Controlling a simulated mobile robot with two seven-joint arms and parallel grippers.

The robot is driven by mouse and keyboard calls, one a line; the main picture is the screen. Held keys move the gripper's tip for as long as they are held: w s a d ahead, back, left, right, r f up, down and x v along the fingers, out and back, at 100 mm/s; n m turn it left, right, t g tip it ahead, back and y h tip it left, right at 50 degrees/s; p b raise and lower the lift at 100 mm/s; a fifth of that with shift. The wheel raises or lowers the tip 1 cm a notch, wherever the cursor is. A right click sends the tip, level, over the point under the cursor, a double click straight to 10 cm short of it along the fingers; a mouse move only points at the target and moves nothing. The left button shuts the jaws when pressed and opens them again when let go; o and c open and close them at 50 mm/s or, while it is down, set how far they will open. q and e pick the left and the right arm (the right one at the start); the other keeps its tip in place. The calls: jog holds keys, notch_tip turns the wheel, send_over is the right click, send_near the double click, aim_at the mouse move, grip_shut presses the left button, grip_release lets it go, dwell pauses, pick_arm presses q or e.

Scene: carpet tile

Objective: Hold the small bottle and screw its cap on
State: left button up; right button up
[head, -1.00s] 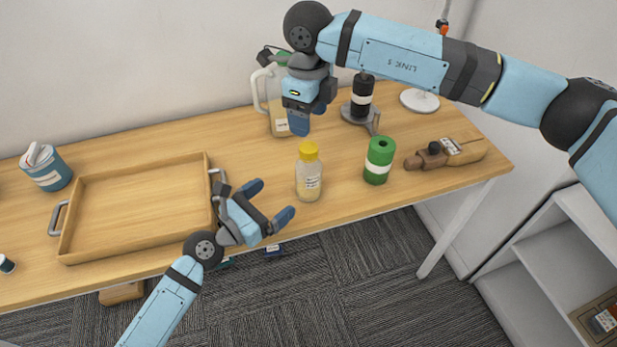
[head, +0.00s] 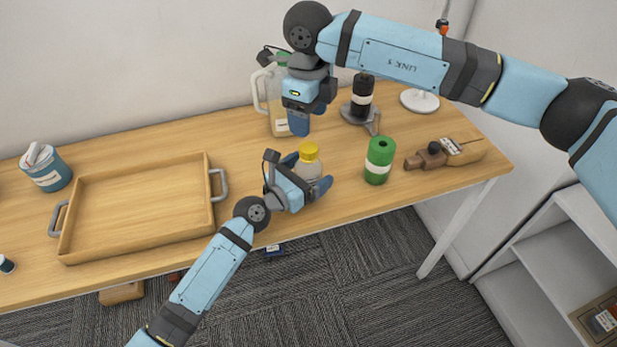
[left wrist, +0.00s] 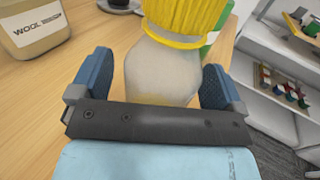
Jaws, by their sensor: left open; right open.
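The small bottle (head: 312,172) stands upright near the table's front edge, with its yellow cap (head: 308,151) on its top. I cannot tell how tight the cap sits. My left gripper (head: 309,174) is open around the bottle, one blue finger on each side; its palm hides part of the body. In the left wrist view the bottle (left wrist: 160,75) is between the fingers, with a gap at each side, under the ribbed yellow cap (left wrist: 188,18). My right gripper (head: 299,124) points down behind the bottle, in front of the jug; its fingers overlap in this view.
A green cylinder (head: 380,160) stands right of the bottle, and a brown tool (head: 448,153) lies beyond it. A jug (head: 275,117) and a dark bottle on a stand (head: 362,100) are behind. A wooden tray (head: 90,188) fills the left. The table (head: 345,190) is clear between bottle and green cylinder.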

pick_arm(q)
grip_shut()
pick_arm(e)
jog(key=n, duration=1.6)
jog(key=shift+n, duration=0.3)
jog(key=n, duration=1.5)
